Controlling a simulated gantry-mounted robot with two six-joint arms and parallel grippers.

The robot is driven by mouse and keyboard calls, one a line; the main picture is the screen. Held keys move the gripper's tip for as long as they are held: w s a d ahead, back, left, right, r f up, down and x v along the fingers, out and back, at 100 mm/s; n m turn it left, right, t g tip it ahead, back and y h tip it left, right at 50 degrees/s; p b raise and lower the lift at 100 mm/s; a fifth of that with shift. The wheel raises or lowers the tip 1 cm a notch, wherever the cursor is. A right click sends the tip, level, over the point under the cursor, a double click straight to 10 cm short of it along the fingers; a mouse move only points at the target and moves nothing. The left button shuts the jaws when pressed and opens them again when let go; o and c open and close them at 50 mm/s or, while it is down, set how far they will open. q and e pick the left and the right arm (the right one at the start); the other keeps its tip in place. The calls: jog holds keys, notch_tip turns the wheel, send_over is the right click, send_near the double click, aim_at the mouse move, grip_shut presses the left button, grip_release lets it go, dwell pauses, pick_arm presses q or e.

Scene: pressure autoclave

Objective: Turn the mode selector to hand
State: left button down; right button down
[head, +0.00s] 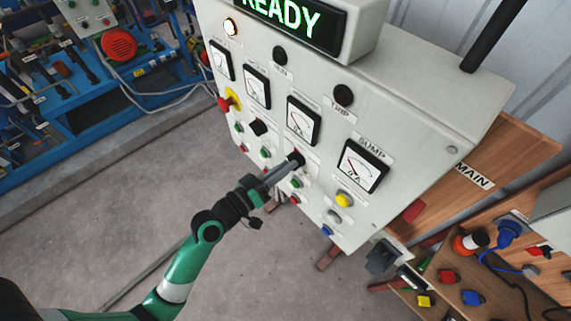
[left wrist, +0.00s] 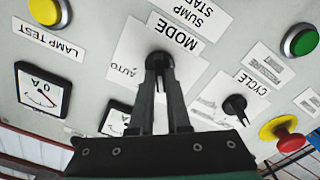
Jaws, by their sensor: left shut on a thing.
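The mode selector (left wrist: 159,58) is a black knob on a white plate marked MODE, upside down in the left wrist view. AUTO is readable beside it; the other position's word is hidden behind my fingers. In the head view the selector (head: 297,157) sits low on the grey control panel (head: 418,105). My left gripper (head: 288,166) reaches it from the lower left. In the left wrist view its two fingers (left wrist: 160,78) are shut on the knob, one on each side. The knob's pointer is mostly covered, so I cannot tell its setting. My right gripper is not in view.
A second black selector marked CYCLE (left wrist: 234,104) is close beside the fingers. A red mushroom button on yellow (left wrist: 284,133), a green button (left wrist: 302,41) and gauges surround it. A READY display (head: 285,20) tops the panel. A wooden board (head: 510,150) is at right.

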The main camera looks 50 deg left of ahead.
pick_arm(q)
jog(key=shift+n+p, duration=0.35)
jog(key=shift+n, duration=1.15)
jog(key=c, duration=0.9)
grip_release()
jog(key=shift+s, duration=0.1)
jog(key=s+b, duration=0.4)
jog(key=s, duration=0.7)
jog(key=shift+s, duration=0.25)
